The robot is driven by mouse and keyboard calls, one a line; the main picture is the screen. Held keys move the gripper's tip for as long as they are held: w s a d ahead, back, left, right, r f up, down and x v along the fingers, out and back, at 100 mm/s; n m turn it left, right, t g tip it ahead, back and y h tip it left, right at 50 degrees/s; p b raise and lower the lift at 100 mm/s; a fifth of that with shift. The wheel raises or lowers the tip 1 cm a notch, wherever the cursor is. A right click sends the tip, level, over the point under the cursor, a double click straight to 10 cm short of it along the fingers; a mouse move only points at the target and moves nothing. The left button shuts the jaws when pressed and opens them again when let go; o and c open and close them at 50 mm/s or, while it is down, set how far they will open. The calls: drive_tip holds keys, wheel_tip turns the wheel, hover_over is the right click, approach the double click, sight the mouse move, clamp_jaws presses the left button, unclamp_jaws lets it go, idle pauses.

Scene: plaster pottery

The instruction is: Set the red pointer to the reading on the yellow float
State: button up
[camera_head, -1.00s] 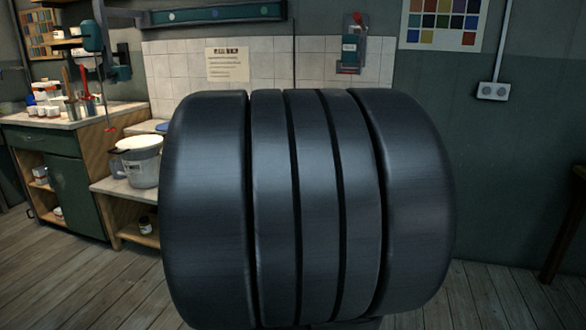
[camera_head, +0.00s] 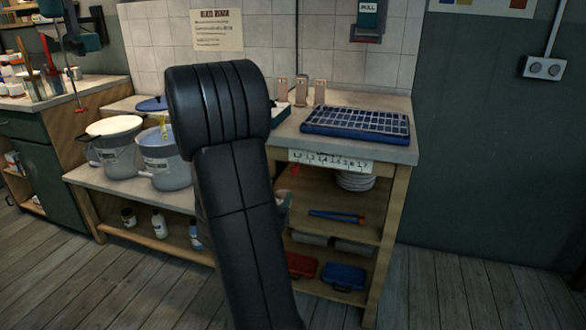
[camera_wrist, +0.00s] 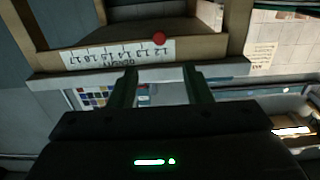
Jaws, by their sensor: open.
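The red pointer (camera_head: 295,169) is a small red knob at the lower edge of a white scale strip (camera_head: 335,162) on the bench front, by the 1.2 end. In the upside-down wrist view, the red pointer (camera_wrist: 159,38) stands beside the 1.2 mark of the scale (camera_wrist: 118,53). A yellow float (camera_head: 166,132) stands up in the right grey bucket (camera_head: 166,168); its reading is too small to make out. My gripper (camera_wrist: 161,78) is open and empty, its fingers on both sides of the pointer in the picture but seemingly short of it. My arm hides the gripper in the head view.
A blue tray (camera_head: 355,122) and several small tan blocks stand on the bench top. The shelves below hold white plates (camera_head: 356,181), blue tools and a blue case (camera_head: 343,276). A lidded bucket (camera_head: 115,150) stands at left. Floor at right is clear.

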sight(294, 172)
drive_tip(key=b+x, duration=0.1)
drive_tip(key=x, duration=1.2)
drive_tip(key=shift+w+d, duration=0.15)
drive_tip(key=shift+w, duration=0.05)
clamp_jaws()
